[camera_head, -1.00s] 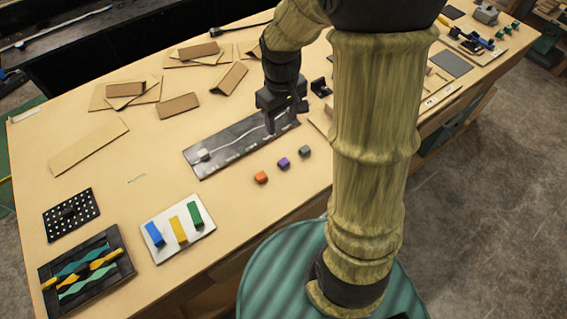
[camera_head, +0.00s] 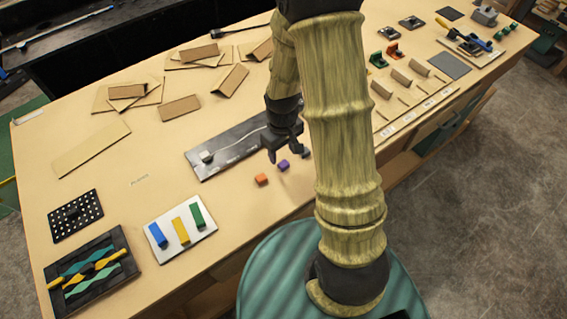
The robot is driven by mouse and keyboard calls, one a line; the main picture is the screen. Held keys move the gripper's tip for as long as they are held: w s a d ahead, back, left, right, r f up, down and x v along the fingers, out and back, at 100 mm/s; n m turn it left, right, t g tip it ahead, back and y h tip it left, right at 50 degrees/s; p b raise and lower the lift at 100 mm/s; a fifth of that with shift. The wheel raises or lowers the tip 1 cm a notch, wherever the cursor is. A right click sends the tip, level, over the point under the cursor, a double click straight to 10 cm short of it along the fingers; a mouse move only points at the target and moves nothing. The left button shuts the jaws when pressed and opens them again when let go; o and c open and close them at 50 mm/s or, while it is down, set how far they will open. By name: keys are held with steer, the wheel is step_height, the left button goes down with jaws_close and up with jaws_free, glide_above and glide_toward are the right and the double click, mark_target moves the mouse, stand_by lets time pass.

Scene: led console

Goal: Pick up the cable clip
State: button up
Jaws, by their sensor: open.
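No part is clearly marked as the cable clip; the small blocks in front of the black board are possible candidates. They are an orange block (camera_head: 261,179), a purple block (camera_head: 283,165) and a dark grey block (camera_head: 306,152) partly hidden by my gripper. My gripper (camera_head: 286,153) is open, pointing down over the board's near edge, just behind the purple block in the picture. I see nothing held in it. The black board (camera_head: 222,166) carries a pale wavy line, perhaps a cable, and a light grey block (camera_head: 206,156) at its left end.
Cardboard pieces (camera_head: 180,108) lie at the back. A white plate (camera_head: 180,248) with blue, yellow and green blocks, a perforated black plate (camera_head: 62,222) and a black tray (camera_head: 125,268) stand at the left. My arm hides part of the table's right side.

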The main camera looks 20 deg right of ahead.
mark_target(284, 163)
stand_by(0.3)
steer(key=shift+s+f+p, duration=0.2)
steer(key=shift+f+p, duration=0.35)
steer(key=shift+f, duration=0.4)
steer(key=shift+d+f+p, duration=0.1)
steer(key=shift+f+p, duration=0.35)
steer(key=shift+f, duration=1.25)
steer(key=shift+c, duration=0.2)
steer(key=c, duration=1)
